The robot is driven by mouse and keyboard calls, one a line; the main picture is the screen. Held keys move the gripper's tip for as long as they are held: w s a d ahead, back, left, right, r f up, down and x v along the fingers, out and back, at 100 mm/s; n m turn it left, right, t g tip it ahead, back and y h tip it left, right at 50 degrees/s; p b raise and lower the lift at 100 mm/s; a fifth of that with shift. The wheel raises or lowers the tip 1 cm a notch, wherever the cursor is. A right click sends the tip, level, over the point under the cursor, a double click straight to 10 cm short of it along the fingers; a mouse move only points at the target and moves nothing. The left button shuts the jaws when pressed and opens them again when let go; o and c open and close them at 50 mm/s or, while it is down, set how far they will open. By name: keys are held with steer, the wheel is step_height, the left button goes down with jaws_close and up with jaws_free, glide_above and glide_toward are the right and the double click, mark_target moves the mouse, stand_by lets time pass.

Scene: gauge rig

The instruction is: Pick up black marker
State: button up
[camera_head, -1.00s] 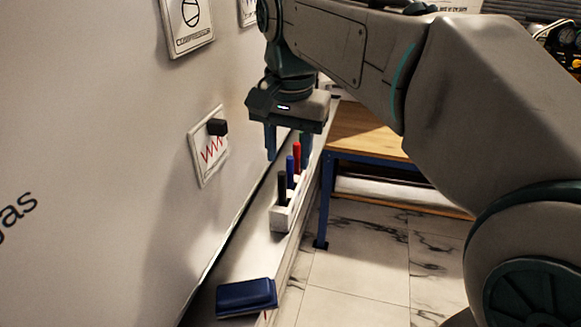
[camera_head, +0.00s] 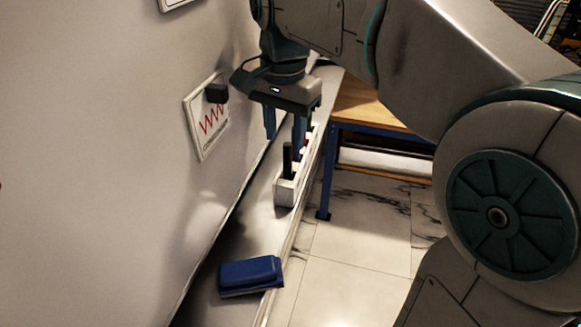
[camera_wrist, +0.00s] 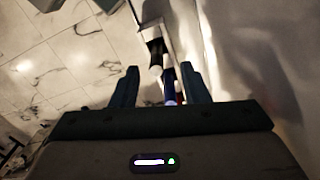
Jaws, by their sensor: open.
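The black marker (camera_head: 287,158) stands upright at the near end of a white holder (camera_head: 287,193) on the narrow ledge. It also shows in the wrist view (camera_wrist: 156,54), just ahead of the fingertips and between their lines. My gripper (camera_head: 284,134) is open and points down over the holder. In the wrist view its two fingers (camera_wrist: 162,84) are spread with a blue marker (camera_wrist: 170,86) between or under them. The black marker is not between the fingers. In the head view the blue and red markers are mostly hidden behind my gripper.
A blue eraser (camera_head: 250,275) lies on the ledge (camera_head: 243,236) nearer than the holder. The white wall board (camera_head: 100,150) rises close on the left, with a framed card (camera_head: 207,120) and a black magnet on it. A wooden table (camera_head: 370,110) stands at the right beyond the ledge.

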mark_target(287, 145)
steer(key=shift+s+d+f+p, duration=0.1)
steer(key=shift+f+p, duration=0.1)
steer(key=shift+f, duration=1.15)
steer(key=shift+s+d+f+p, duration=0.1)
steer(key=shift+f+p, duration=0.1)
steer(key=shift+f, duration=1.15)
steer(key=shift+c, duration=0.3)
jaws_close()
